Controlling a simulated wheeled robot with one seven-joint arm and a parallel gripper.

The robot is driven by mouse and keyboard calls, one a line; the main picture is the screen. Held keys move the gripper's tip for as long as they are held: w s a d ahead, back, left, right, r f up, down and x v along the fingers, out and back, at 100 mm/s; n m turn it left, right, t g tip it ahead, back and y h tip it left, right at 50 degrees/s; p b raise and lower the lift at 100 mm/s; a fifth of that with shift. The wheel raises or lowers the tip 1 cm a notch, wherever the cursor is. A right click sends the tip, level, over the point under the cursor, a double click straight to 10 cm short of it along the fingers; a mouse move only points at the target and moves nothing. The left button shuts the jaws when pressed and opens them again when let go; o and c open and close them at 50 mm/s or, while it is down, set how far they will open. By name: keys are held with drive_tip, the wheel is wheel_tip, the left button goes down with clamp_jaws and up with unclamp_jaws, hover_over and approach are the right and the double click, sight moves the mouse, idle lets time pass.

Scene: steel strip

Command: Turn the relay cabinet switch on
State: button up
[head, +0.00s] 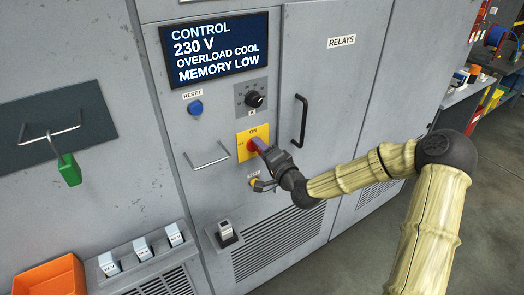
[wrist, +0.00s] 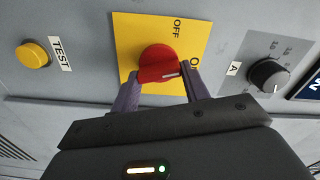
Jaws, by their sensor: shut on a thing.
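The relay cabinet switch is a red rotary knob (wrist: 157,60) on a yellow plate (wrist: 127,35) marked OFF and ON. The plate also shows in the head view (head: 244,137), with ON at the top and the red knob (head: 256,145) partly covered by my gripper. In the wrist view, the knob's grip bar lies nearly level and its white mark is towards the right, the ON side. My gripper (wrist: 161,78) is shut on the knob, one purple finger at each end of the bar. It shows in the head view too (head: 263,148), reaching in from the right.
A yellow TEST button (wrist: 34,54) and a black dial (wrist: 269,75) flank the plate. A blue RESET button (head: 195,108), a steel handle (head: 207,158) and a black door handle (head: 300,121) stick out nearby. A dark display (head: 214,49) is above. Open floor lies at right.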

drive_tip(key=m, duration=0.3)
drive_tip(key=shift+m, duration=0.3)
idle(0.4)
drive_tip(key=o, duration=1)
drive_tip(key=shift+f, duration=0.1)
drive_tip(key=shift+b+v, duration=7.05)
drive_tip(key=shift+v, duration=1.6)
